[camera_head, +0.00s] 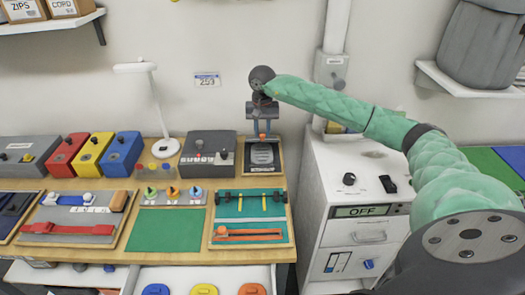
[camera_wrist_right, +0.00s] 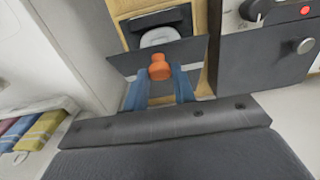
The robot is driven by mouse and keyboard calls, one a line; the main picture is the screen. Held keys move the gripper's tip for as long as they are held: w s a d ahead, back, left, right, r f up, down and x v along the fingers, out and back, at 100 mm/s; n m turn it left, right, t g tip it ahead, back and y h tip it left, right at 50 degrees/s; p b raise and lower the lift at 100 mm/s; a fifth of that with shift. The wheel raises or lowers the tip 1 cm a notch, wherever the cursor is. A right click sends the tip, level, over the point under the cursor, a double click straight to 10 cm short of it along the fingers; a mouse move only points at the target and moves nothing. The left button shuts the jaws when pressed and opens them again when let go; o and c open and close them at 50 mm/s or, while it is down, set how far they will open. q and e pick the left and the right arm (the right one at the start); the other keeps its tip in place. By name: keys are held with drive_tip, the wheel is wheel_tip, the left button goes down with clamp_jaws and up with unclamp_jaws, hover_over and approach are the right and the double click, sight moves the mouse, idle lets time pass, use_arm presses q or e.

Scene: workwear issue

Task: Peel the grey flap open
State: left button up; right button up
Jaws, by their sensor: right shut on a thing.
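My right gripper (camera_head: 262,132) reaches in from the right to the back of the bench. Its blue fingers, seen in the right wrist view (camera_wrist_right: 160,78), are closed on an orange knob (camera_wrist_right: 160,70). The knob is fixed to the dark grey flap (camera_wrist_right: 130,66), and it also shows in the head view (camera_head: 262,136). The flap looks raised and tilted over its small stand (camera_head: 263,167), with a pale oval pad (camera_wrist_right: 160,37) exposed beside it. The exact flap angle is hard to tell. My left gripper is out of view.
A grey control box (camera_head: 208,147) stands close left of the stand, and a white cabinet (camera_head: 345,170) stands to its right. A white lamp (camera_head: 160,110) and red, yellow and blue boxes are farther left. Boards with sliders and knobs fill the bench front.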

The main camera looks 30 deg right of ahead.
drive_tip(key=shift+w+d+r+b, duration=0.2)
drive_tip(key=shift+w+d+r, duration=0.1)
drive_tip(key=shift+w+r, duration=0.2)
drive_tip(key=shift+w+d+r+b, duration=0.25)
drive_tip(key=shift+w+r, duration=0.15)
drive_tip(key=shift+r, duration=0.15)
drive_tip(key=shift+w, duration=0.1)
drive_tip(key=shift+w+d+r+b, duration=0.3)
drive_tip(key=shift+w+d+r, duration=0.35)
drive_tip(key=shift+w+r, duration=0.3)
drive_tip(key=o, duration=0.8)
drive_tip(key=shift+f, duration=0.1)
drive_tip(key=shift+o, duration=0.2)
